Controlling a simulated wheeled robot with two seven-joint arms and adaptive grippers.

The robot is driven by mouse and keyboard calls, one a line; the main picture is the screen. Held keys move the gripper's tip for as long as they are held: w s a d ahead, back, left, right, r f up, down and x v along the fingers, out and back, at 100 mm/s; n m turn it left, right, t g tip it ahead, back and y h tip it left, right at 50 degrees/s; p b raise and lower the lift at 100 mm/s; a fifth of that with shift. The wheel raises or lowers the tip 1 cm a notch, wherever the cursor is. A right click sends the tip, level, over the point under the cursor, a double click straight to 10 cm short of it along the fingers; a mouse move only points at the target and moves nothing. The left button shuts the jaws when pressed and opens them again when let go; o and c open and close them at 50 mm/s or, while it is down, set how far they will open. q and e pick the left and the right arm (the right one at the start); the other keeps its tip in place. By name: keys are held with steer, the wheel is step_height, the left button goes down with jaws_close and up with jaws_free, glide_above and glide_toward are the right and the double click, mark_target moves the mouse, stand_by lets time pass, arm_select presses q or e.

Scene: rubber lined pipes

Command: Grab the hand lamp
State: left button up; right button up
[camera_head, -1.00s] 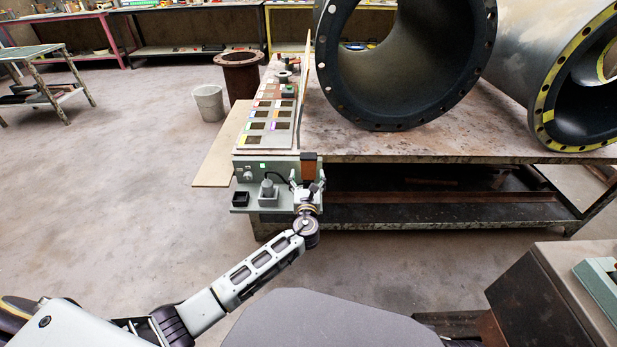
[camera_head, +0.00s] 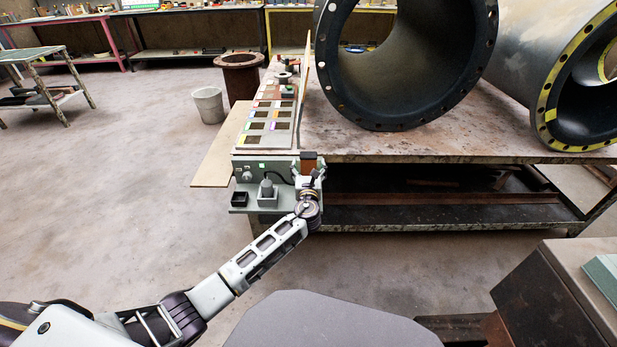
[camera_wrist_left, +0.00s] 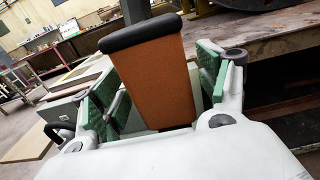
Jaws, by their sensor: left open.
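An upright orange block with a black top, which looks to be the hand lamp (camera_head: 308,158), is at the front left end of the workbench (camera_head: 400,152). In the left wrist view the lamp (camera_wrist_left: 155,75) stands between the two green-padded fingers. My left gripper (camera_head: 308,174) is open around it, with a visible gap to the right finger (camera_wrist_left: 158,82). Contact on the left side cannot be told. The lamp's lower part is hidden behind the gripper body. My right gripper is not in view.
Beside the lamp, a green-grey bracket (camera_head: 241,174) carries a grey knobbed part (camera_head: 267,190) and a small black box (camera_head: 240,199). Large flanged pipes (camera_head: 355,118) fill the benchtop.

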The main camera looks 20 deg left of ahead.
mark_target(309, 155)
arm_select(q)
steer(key=c, duration=1.3)
steer(key=shift+r, duration=0.15)
steer(key=shift+r, duration=0.4)
step_height(309, 155, up, 6)
steer(key=p, duration=0.3)
steer(key=shift+r+p, duration=0.25)
steer(key=shift+p, duration=0.1)
steer(key=shift+r, duration=0.4)
steer(key=shift+r+p, duration=0.55)
steer(key=shift+r, duration=0.35)
arm_select(e)
steer(key=shift+g+h, duration=0.7)
steer(key=shift+g, duration=0.1)
steer(key=shift+s+d+r, duration=0.2)
steer(key=shift+d+r, duration=0.25)
steer(key=shift+r, duration=0.4)
steer(key=shift+s+d+r, duration=0.15)
steer(key=shift+d+r, duration=0.25)
steer(key=shift+r, duration=0.5)
steer(key=shift+s+d+r, duration=0.2)
steer(key=shift+d+r, duration=0.25)
steer(key=shift+r, duration=0.4)
steer(key=shift+w+r, duration=0.1)
steer(key=shift+r, duration=0.05)
